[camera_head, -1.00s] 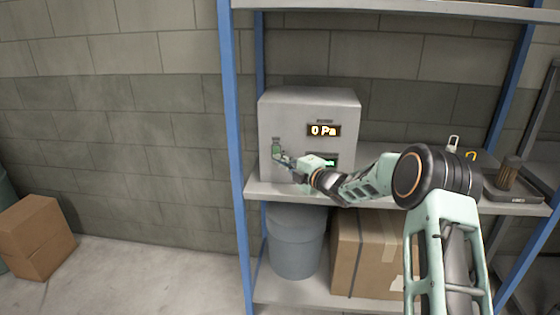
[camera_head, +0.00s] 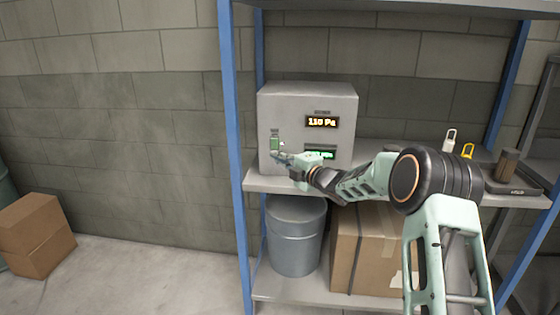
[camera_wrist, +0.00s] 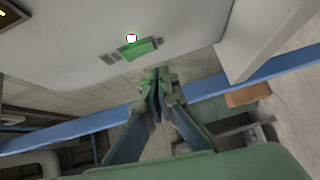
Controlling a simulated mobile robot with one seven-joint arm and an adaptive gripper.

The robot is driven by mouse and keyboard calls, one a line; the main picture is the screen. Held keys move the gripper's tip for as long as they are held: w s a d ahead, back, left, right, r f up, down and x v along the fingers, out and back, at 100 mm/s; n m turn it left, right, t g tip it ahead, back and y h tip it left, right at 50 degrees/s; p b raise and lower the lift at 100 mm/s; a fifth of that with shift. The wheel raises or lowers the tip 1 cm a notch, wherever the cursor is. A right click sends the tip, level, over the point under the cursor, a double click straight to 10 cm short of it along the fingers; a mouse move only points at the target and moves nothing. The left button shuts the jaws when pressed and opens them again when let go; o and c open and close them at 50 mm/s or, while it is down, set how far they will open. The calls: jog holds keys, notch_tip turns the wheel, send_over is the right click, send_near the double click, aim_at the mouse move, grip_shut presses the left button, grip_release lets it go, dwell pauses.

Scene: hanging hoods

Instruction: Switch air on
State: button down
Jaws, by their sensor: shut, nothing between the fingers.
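A grey control box (camera_head: 335,100) stands on the shelf. Its upper display (camera_head: 321,122) reads 110 Pa in amber. A lower display (camera_head: 321,153) glows green, partly covered by my arm. A green lit switch (camera_head: 275,142) is on the left of its front face; it also shows green in the wrist view (camera_wrist: 138,48). My gripper (camera_head: 278,156) is just below the switch, close to the box face. In the wrist view my gripper (camera_wrist: 157,74) has its fingertips together with nothing between them. Whether the fingertips touch the box cannot be told.
Blue posts (camera_head: 235,150) frame the metal shelf (camera_head: 262,184). White and yellow padlock-like items (camera_head: 450,139) and a dark tray (camera_head: 512,188) are at the right.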

jog(key=f+v, duration=0.1)
jog(key=v, duration=0.9)
jog(key=shift+s+f+b, duration=0.25)
jog(key=shift+s+b, duration=0.05)
jog(key=shift+b, duration=0.1)
